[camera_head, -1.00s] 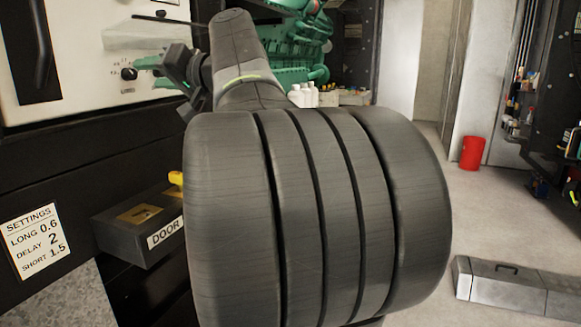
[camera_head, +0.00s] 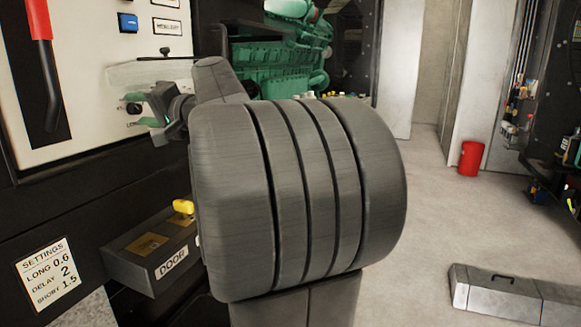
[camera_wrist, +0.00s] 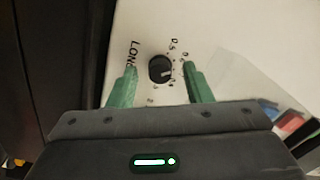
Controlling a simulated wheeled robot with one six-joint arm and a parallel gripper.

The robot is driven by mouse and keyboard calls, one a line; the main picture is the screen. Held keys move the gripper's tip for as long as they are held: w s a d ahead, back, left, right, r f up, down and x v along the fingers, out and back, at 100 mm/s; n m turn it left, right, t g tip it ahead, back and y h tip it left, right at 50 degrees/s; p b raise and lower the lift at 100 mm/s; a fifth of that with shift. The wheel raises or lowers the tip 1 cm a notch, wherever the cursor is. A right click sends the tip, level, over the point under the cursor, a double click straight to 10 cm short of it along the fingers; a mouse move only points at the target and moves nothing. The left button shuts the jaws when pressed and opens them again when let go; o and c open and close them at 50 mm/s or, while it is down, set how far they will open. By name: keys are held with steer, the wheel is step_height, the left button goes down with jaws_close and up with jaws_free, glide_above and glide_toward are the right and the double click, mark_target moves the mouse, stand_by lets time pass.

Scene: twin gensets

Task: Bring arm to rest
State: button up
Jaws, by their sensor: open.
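My gripper (camera_wrist: 160,88) is open, with its two green fingers apart, in the wrist view. A black rotary knob (camera_wrist: 160,68) on the white panel lies between and just beyond the fingertips; a dial scale and part of the word LONG show around it. No contact between fingers and knob is visible. In the head view my gripper (camera_head: 148,115) is at the panel beside the knob (camera_head: 134,108), partly hidden by my wrist. My large grey arm links fill the middle of the head view.
A box labelled DOOR (camera_head: 155,250) with a yellow switch (camera_head: 183,207) juts out below. A settings card (camera_head: 53,275) reads LONG 0.6, DELAY 2, SHORT 1.5. A red-handled lever (camera_head: 38,20) is at upper left. A red bin (camera_head: 471,158) and a grey case (camera_head: 510,292) stand on open floor at right.

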steer(key=shift+r+m+p, duration=0.2)
steer(key=shift+m+p, duration=1.7)
steer(key=shift+p, duration=1)
steer(key=m+p, duration=0.3)
steer(key=p, duration=0.3)
steer(key=shift+m+p, duration=0.3)
steer(key=shift+m, duration=0.1)
steer(key=m+p, duration=0.1)
steer(key=p, duration=0.2)
steer(key=shift+m, duration=0.3)
steer(key=shift+f+m+p, duration=0.2)
steer(key=shift+m+p, duration=0.1)
steer(key=shift+p, duration=0.05)
